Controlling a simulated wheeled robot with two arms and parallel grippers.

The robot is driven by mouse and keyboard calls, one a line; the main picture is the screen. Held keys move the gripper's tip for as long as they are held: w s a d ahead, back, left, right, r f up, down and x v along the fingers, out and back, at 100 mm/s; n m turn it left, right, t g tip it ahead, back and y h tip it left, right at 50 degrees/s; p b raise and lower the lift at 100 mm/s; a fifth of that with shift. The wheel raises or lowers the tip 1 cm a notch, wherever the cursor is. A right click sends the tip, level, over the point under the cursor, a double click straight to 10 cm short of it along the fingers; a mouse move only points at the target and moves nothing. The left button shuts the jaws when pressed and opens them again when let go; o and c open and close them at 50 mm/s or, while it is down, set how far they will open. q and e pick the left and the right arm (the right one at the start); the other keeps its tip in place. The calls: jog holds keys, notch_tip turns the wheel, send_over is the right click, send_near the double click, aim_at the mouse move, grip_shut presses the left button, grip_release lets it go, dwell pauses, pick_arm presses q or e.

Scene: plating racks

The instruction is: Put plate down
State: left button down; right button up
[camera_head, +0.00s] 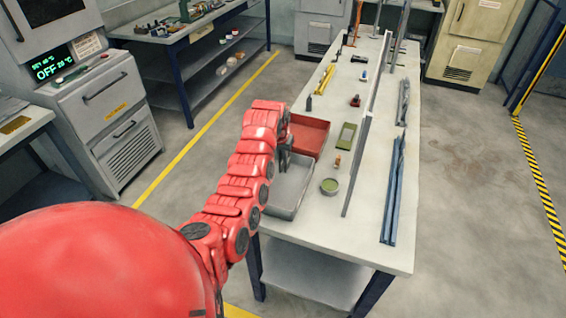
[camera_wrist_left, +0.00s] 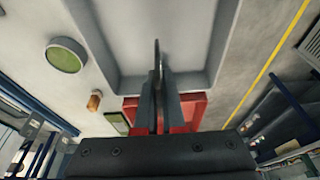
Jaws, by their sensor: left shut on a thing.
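My left gripper (camera_head: 284,158) is over the grey tray (camera_head: 283,211) at the near left of the table. In the left wrist view, the gripper (camera_wrist_left: 158,88) is shut on a thin dark plate (camera_wrist_left: 157,54), seen edge-on. The plate stands out past the fingertips, over the grey tray's floor. I cannot tell whether it touches the tray. In the head view my arm and gripper hide most of the plate. My right gripper is not in view.
A red tray (camera_head: 309,134) stands just behind the grey one. A round green-topped dish (camera_head: 329,187), a small orange item (camera_head: 337,160) and a green flat box (camera_head: 346,136) lie to the right. A long upright panel (camera_head: 357,165) and blue bars (camera_head: 393,195) lie farther right.

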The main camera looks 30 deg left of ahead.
aim_at(283, 167)
pick_arm(q)
jog(key=shift+f+p, duration=0.75)
jog(key=shift+f, duration=1.65)
jog(key=shift+f, duration=0.2)
jog(key=c, duration=1)
grip_release()
jog(key=shift+r, duration=0.1)
